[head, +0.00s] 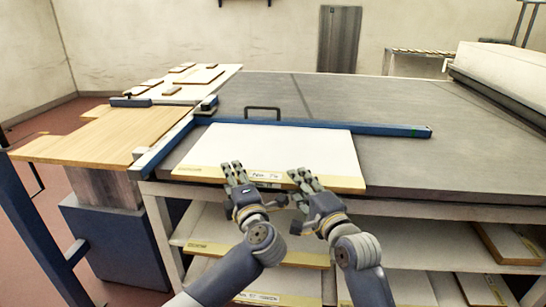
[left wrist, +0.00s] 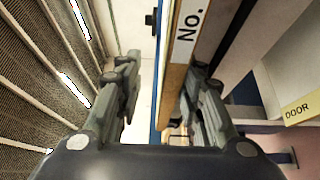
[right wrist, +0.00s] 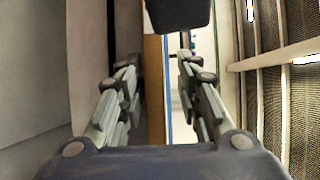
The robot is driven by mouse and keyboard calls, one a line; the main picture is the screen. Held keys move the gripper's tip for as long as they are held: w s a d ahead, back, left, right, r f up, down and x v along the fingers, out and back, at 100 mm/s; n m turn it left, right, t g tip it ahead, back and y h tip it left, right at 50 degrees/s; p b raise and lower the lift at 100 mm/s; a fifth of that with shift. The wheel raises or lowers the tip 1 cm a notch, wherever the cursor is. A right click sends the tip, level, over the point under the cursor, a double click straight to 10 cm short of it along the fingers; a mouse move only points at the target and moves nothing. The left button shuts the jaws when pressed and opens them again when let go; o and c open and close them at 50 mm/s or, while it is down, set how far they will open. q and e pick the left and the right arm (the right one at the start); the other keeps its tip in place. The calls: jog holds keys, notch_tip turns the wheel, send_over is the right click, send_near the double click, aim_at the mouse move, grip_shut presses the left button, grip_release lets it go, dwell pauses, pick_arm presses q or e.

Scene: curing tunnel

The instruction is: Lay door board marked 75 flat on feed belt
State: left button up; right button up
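A white board with yellow-tan edges (head: 285,146) lies flat at the front of the wide grey surface (head: 440,160), which looks like the feed belt. Its front edge has a "No." label (head: 262,176); I cannot read the number surely. My left gripper (head: 234,172) is at this front edge, left of the label. In the left wrist view its open fingers (left wrist: 160,90) are above and below the edge, with a gap on the upper side. My right gripper (head: 304,180) is at the same edge, right of the label. Its fingers (right wrist: 158,88) are apart around the edge.
A blue bar (head: 385,129) runs behind the board, with a dark handle (head: 276,110) near it. A wooden table (head: 95,140) adjoins at left. Shelves below hold other labelled boards (head: 260,254). A white machine (head: 505,75) stands at back right. The grey surface is clear right of the board.

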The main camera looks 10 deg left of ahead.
pick_arm(q)
jog(key=shift+r, duration=0.1)
pick_arm(e)
jog(key=shift+r, duration=0.2)
pick_arm(q)
jog(key=o, duration=0.8)
pick_arm(e)
jog(key=shift+r, duration=0.1)
pick_arm(q)
jog(key=shift+o, duration=0.2)
jog(key=shift+s+f, duration=0.15)
jog(key=shift+f, duration=0.05)
jog(key=s+a, duration=0.3)
jog(key=s, duration=0.3)
jog(key=shift+r, duration=0.1)
pick_arm(e)
jog(key=o, duration=0.8)
